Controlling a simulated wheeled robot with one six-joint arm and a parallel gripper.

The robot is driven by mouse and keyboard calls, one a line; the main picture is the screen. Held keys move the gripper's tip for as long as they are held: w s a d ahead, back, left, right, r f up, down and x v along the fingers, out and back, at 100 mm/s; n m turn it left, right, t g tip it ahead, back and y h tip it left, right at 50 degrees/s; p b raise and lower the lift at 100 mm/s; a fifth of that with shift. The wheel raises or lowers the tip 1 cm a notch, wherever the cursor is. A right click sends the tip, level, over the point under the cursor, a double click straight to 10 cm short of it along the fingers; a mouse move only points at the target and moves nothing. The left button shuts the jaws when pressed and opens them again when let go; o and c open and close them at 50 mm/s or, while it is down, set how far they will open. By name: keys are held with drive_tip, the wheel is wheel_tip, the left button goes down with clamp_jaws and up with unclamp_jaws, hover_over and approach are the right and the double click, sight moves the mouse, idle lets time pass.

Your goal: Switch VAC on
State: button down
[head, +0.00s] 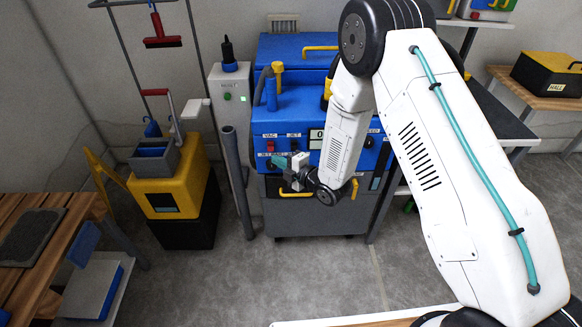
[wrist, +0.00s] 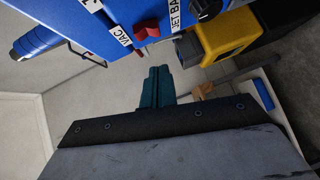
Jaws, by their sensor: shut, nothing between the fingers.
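The blue machine (head: 300,108) has a front panel with a VAC label (head: 270,135) and a red switch (head: 270,146) just below it. In the wrist view the VAC label (wrist: 120,37) and the red switch (wrist: 147,30) show near the top, on the blue panel (wrist: 85,15). My gripper (head: 281,162) is in front of the panel's lower left part, low and slightly right of the switch. Its teal fingers are together and empty; in the wrist view the fingertips (wrist: 155,72) point toward the panel, apart from the switch. I cannot tell whether the switch is on.
A JET label (head: 293,135) with its own switch sits right of VAC. A black knob (wrist: 205,10) and a yellow part (wrist: 222,38) are nearby. A grey pipe (head: 237,180) stands left of the machine, near a yellow and black cart (head: 170,190). The floor in front is clear.

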drive_tip(key=shift+w+a+f, duration=0.1)
drive_tip(key=shift+w+f, duration=0.05)
drive_tip(key=shift+w, duration=0.65)
drive_tip(key=shift+w+a+f, duration=0.15)
drive_tip(key=shift+w+f, duration=0.05)
drive_tip(key=shift+w, duration=0.6)
drive_tip(key=shift+w+a+f, duration=0.1)
drive_tip(key=shift+w+f, duration=0.05)
drive_tip(key=shift+w, duration=0.65)
drive_tip(key=shift+f, duration=0.1)
drive_tip(key=shift+w+f+n+t, duration=0.15)
drive_tip(key=shift+w+n+t, duration=0.15)
drive_tip(key=shift+w, duration=0.1)
drive_tip(key=shift+s, duration=0.2)
approach(271, 150)
drive_tip(key=s+d+f, duration=0.2)
drive_tip(key=s, duration=0.4)
drive_tip(key=shift+s+f, duration=0.25)
drive_tip(key=shift+a, duration=0.1)
